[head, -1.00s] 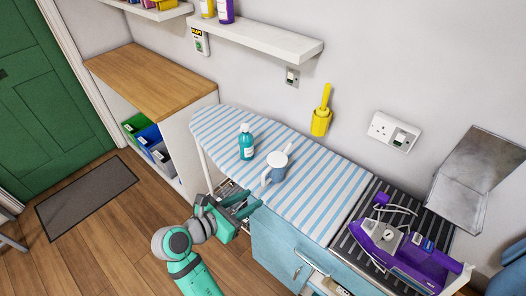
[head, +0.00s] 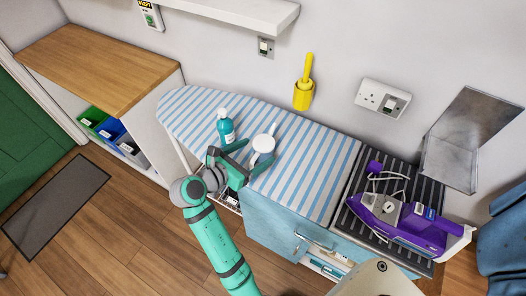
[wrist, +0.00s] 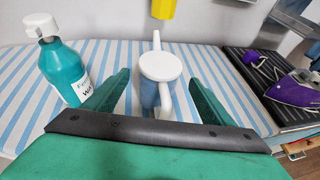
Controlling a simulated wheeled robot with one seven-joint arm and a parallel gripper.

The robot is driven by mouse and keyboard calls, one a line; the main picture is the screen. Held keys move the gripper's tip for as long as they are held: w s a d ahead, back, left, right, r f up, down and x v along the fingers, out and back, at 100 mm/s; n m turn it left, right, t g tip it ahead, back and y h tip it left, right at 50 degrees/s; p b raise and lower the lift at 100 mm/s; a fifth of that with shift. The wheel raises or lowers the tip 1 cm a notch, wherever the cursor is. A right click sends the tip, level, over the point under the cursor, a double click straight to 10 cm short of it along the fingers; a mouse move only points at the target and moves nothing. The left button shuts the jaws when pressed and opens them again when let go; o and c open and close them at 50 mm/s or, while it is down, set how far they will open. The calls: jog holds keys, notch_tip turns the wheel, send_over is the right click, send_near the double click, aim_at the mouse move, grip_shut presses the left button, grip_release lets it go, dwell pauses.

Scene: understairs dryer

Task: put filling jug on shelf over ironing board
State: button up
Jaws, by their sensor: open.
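The filling jug (head: 263,145), white-topped with a blue-grey body, a spout and a handle, stands upright on the striped ironing board (head: 310,150). In the wrist view the jug (wrist: 160,68) is between the fingers of my gripper (wrist: 160,92), slightly beyond them, with a gap at each side. My gripper (head: 246,160) is open at the board's front edge, next to the jug.
A teal bottle (head: 225,127) with a white cap stands close left of the jug. A purple iron (head: 400,220) sits on the black ribbed rest at right. A yellow holder (head: 303,95) and a socket (head: 382,98) are on the wall. A wooden-topped cabinet (head: 95,65) stands at left.

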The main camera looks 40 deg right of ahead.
jog(key=shift+x, duration=2.6)
jog(key=shift+w+a+f, duration=0.1)
jog(key=shift+f, duration=0.05)
jog(key=c, duration=1.4)
jog(key=shift+c, duration=0.2)
